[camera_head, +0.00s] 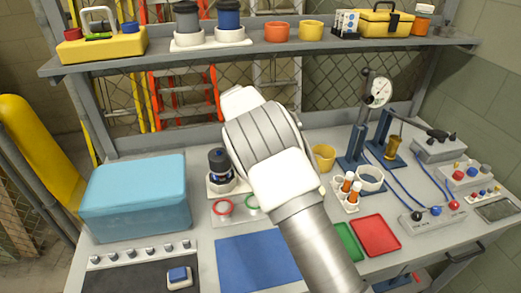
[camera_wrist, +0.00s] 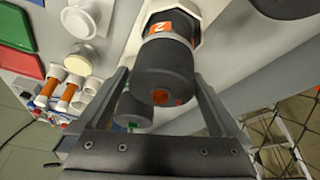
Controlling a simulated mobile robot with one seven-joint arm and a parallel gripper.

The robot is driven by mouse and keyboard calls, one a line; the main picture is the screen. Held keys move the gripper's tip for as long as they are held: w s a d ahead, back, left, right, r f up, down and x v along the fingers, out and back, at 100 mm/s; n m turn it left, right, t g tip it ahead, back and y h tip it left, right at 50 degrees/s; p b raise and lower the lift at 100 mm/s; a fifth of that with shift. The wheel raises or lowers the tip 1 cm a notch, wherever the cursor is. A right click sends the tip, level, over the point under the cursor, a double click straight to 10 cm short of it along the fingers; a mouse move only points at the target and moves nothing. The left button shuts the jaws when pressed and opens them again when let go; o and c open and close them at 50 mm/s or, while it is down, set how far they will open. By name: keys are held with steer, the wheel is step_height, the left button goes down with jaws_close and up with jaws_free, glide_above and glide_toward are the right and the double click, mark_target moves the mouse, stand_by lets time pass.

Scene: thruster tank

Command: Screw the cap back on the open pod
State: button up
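In the wrist view a dark grey cylindrical pod (camera_wrist: 163,68) with an orange "2" label and an orange dot on its near end stands in a white hexagonal holder. My gripper (camera_wrist: 162,74) has its two fingers spread on either side of that near end, with small gaps; no firm contact shows. A second grey cylinder (camera_wrist: 136,106) with a green mark is partly hidden behind the first; I cannot tell whether it is a loose cap. In the head view a dark pod (camera_head: 220,163) with a blue band stands in a white base. My arm hides the gripper there.
A blue box (camera_head: 135,195) stands left, a blue mat (camera_head: 255,262) in front. Orange tubes (camera_head: 350,187), a yellow cup (camera_head: 323,157) and a gauge stand (camera_head: 378,92) are right. A shelf (camera_head: 265,52) spans the back.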

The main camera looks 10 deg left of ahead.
steer(key=shift+s+a+r, duration=0.1)
steer(key=shift+a+r, duration=0.1)
steer(key=v, duration=1.7)
steer(key=d+n+y+b, duration=0.3)
steer(key=d+n+y, duration=0.25)
steer(key=n, duration=0.75)
steer(key=shift+t+h, duration=0.25)
steer(key=shift+t, duration=0.05)
steer(key=x, duration=1.1)
steer(key=d+x, duration=0.1)
steer(key=x, duration=0.5)
steer(key=shift+s+f, duration=0.1)
steer(key=c, duration=1)
steer(key=shift+o, duration=0.2)
